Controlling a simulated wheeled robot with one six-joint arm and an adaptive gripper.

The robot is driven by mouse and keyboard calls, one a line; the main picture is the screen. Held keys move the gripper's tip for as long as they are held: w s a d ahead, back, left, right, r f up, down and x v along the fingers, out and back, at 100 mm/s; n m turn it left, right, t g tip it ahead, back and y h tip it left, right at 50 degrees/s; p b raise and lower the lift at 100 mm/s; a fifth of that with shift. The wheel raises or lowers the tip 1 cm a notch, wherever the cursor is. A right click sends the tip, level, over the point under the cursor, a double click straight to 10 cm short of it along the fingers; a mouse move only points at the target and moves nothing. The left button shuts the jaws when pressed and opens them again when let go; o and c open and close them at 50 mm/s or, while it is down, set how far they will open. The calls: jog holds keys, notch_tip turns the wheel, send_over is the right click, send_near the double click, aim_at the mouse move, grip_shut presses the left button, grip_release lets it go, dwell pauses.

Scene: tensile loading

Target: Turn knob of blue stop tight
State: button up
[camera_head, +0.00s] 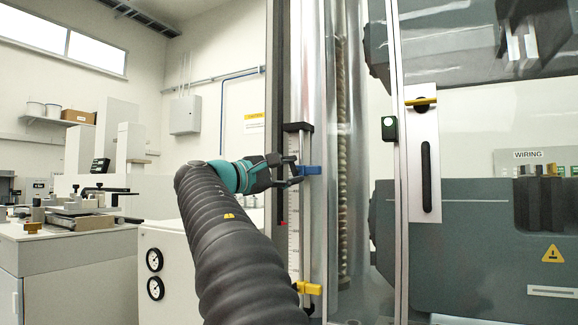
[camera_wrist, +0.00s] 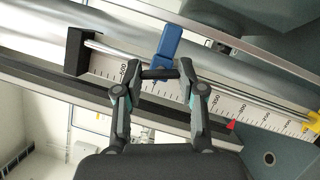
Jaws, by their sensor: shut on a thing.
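The blue stop (camera_head: 310,170) sits on the upright rod beside the scale, near its upper end. It also shows in the wrist view (camera_wrist: 170,42). Its dark knob (camera_wrist: 158,74) sticks out toward my gripper. My gripper (camera_head: 293,174) reaches the stop from the left. In the wrist view my gripper's fingertips (camera_wrist: 160,68) are closed on the two sides of the knob. How tight the knob is cannot be seen.
A yellow stop (camera_head: 308,288) sits lower on the same rod, and a red pointer (camera_wrist: 231,126) lies by the scale (camera_wrist: 255,112). A clear door with a handle plate (camera_head: 424,165) stands to the right. A bench (camera_head: 75,256) is at the left.

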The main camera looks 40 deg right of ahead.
jog(key=shift+r+m+y+p, duration=0.15)
jog(key=shift+m+y+p, duration=0.7)
jog(key=shift+m, duration=1.15)
jog(key=o, duration=1.2)
jog(key=shift+c, duration=0.2)
jog(key=a, duration=1.2)
